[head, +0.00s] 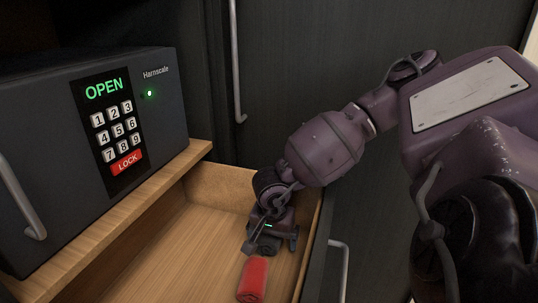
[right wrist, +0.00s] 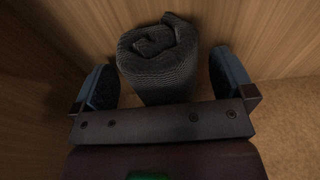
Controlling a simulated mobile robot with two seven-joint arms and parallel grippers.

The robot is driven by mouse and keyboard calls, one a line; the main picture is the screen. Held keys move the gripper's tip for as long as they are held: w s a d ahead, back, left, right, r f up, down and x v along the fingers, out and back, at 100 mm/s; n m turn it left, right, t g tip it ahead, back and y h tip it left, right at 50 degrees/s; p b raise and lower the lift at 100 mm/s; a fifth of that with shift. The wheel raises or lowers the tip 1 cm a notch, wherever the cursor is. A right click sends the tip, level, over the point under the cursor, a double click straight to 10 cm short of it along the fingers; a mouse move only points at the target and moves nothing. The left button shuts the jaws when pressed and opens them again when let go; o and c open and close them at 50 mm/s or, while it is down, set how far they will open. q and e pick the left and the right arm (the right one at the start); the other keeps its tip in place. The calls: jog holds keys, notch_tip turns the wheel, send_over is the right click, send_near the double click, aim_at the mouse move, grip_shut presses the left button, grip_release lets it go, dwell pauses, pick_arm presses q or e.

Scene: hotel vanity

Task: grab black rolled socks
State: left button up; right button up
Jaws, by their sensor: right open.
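The black rolled socks (right wrist: 158,55) stand out in the right wrist view as a dark grey-black knitted roll, with its spiral end showing. In the head view the roll (head: 266,244) lies in the open wooden drawer, mostly hidden by my right gripper. My right gripper (head: 271,246) is down in the drawer over the roll. In the right wrist view the gripper (right wrist: 160,82) is open, with one finger on each side of the roll and a visible gap on both sides. My left gripper is not in view.
A red rolled item (head: 253,279) lies in the drawer (head: 165,250), just in front of the black roll. The drawer's walls are close to my right gripper. A dark safe (head: 70,110) reading OPEN stands at the left on a wooden shelf. The drawer's left floor is clear.

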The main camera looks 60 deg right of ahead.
jog(key=shift+f, duration=0.4)
jog(key=shift+r, duration=0.15)
jog(key=c, duration=0.9)
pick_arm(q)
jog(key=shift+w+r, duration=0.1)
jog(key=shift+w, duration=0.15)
pick_arm(e)
jog(key=shift+c, duration=0.2)
notch_tip(320, 180, up, 7)
jog(key=shift+w+f+p, duration=0.1)
jog(key=shift+p, duration=1.05)
pick_arm(q)
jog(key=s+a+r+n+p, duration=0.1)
jog(key=p, duration=0.2)
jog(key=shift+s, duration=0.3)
pick_arm(e)
notch_tip(320, 180, up, 13)
